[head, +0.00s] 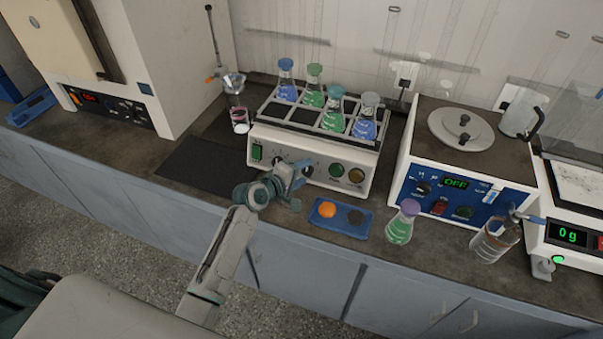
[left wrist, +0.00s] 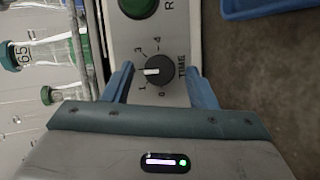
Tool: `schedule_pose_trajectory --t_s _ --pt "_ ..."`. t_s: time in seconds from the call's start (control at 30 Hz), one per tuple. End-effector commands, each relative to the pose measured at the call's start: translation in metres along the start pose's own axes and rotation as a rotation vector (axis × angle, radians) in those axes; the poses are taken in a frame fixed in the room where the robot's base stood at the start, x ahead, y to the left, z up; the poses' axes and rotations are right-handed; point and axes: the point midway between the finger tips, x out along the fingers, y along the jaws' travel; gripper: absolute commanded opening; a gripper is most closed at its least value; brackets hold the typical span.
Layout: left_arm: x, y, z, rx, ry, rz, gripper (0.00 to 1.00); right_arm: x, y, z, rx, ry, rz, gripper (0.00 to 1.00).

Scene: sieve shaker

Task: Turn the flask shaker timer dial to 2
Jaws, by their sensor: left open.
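The flask shaker (head: 312,143) stands on the bench with several flasks of blue and green liquid in its rack. In the left wrist view its black timer dial (left wrist: 160,70) is marked TIME, and its white pointer faces left in the picture, between the 1 and the 3. No 2 is readable there. My left gripper (head: 298,174) is at the shaker's front panel. In the left wrist view its blue fingers (left wrist: 159,75) are open, one on each side of the dial; I cannot tell whether they touch it. In the head view the gripper partly covers the dial.
A green button (left wrist: 137,5) sits beside the dial. A blue tray (head: 325,220) with an orange and a dark round item lies in front of the shaker. A purple-capped flask (head: 402,222), a blue-fronted device (head: 455,190) and a balance (head: 570,235) stand to the right.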

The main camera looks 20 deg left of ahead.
Motion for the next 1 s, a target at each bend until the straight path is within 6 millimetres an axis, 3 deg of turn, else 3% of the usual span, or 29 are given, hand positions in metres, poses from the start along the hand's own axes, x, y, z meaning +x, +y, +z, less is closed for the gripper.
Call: schedule_pose_trajectory --t_s 0.17,0.6,0.77,1.0 --pt "-0.015 -0.002 -0.001 0.003 0.001 -0.001 0.52 0.003 0.0 0.0 0.0 0.0 0.0 0.0" --pt "-0.095 -0.002 0.0 0.004 0.001 -0.003 0.52 0.015 0.0 0.001 0.0 0.001 0.001 0.0" --pt "-0.106 -0.001 0.0 0.001 0.0 -0.002 0.52 0.015 0.0 0.001 0.0 0.001 0.001 0.0" --pt "-0.108 0.0 0.0 0.0 0.0 -0.001 0.52 0.015 0.001 0.001 -0.001 0.0 0.002 0.0"
